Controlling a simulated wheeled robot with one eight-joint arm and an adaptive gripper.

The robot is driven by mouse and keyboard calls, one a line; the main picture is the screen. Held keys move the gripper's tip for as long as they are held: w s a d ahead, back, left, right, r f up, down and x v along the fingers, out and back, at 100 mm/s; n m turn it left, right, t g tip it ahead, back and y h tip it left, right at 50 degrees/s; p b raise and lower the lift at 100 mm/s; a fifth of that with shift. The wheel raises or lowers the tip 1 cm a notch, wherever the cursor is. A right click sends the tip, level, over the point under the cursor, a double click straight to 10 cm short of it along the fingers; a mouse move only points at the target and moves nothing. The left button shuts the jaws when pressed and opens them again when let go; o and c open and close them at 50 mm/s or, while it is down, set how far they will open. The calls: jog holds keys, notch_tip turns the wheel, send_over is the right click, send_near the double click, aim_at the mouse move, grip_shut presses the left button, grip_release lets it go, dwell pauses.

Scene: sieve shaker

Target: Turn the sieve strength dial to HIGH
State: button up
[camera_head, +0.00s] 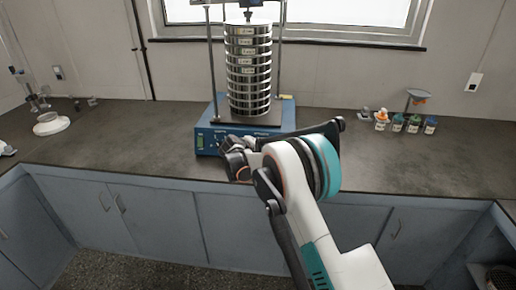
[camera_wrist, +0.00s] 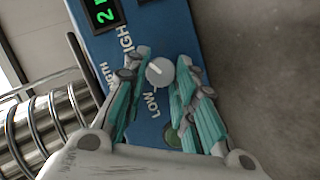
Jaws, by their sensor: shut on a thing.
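The blue sieve shaker (camera_head: 207,138) stands on the counter with a tall stack of metal sieves (camera_head: 248,75). In the wrist view its panel (camera_wrist: 185,30) shows a round pale grey strength dial (camera_wrist: 160,72), with HIGH printed to the upper left and LOW below. A faint light mark shows on the dial face; its exact direction is hard to tell. My gripper (camera_wrist: 163,74) is shut on the dial, one teal-padded finger on each side. In the head view my gripper (camera_head: 236,160) is at the shaker's front, and my wrist hides part of the panel and the dial.
A green-lit display (camera_wrist: 103,13) and a round green button (camera_wrist: 172,136) are near the dial. Several small jars (camera_head: 398,124) stand on the counter at right, and a white-based glassware stand (camera_head: 52,124) at left. The counter between is clear.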

dwell(0.4)
jog(key=o, duration=1.1)
jog(key=shift+s, duration=0.1)
jog(key=v, duration=1.1)
jog(key=shift+s+r, duration=0.3)
